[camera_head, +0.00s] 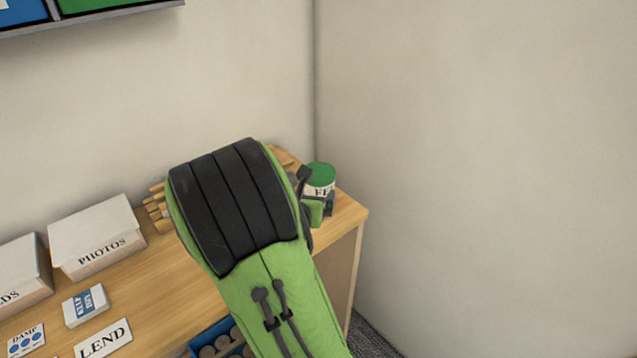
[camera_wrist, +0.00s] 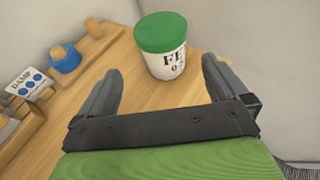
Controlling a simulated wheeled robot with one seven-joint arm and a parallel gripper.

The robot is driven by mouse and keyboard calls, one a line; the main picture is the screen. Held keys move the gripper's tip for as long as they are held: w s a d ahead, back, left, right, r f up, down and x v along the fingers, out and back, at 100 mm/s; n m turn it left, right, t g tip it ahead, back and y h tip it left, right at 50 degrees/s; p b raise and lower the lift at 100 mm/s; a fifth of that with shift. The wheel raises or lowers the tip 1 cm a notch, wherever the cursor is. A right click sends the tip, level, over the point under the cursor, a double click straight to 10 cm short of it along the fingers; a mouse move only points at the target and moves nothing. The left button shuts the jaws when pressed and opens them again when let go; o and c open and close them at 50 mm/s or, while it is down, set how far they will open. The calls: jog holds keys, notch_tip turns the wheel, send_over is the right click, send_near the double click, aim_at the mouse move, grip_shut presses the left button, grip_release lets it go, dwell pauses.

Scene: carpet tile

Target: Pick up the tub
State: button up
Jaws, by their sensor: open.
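The tub (camera_head: 320,178) is white with a green lid and dark lettering. It stands upright at the right end of the wooden desk, near the wall corner. In the wrist view the tub (camera_wrist: 163,47) stands just ahead of my gripper (camera_wrist: 160,80), roughly centred between the two fingers. The fingers are spread wide and empty, and the tub looks apart from them. In the head view my green and black arm covers most of my gripper, and part of the gripper overlaps the tub's lower side.
On the wooden desk (camera_head: 160,282) stand a white PHOTOS box (camera_head: 97,238), a small box (camera_head: 86,305) and a LEND card (camera_head: 103,339). The wrist view shows a blue round item (camera_wrist: 65,60) and a card with blue dots (camera_wrist: 28,84) left of the tub. Walls close the corner behind.

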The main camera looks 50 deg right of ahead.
aim_at(319, 181)
jog(key=p+x, duration=0.4)
jog(key=x, duration=0.2)
jog(key=p+x, duration=0.4)
jog(key=x, duration=0.2)
jog(key=shift+s+d+f, duration=0.15)
jog(key=shift+d+f, duration=0.05)
jog(key=shift+d, duration=0.05)
jog(key=shift+a, duration=0.15)
jog(key=shift+c, duration=1)
jog(key=shift+r, duration=0.1)
jog(key=c, duration=1)
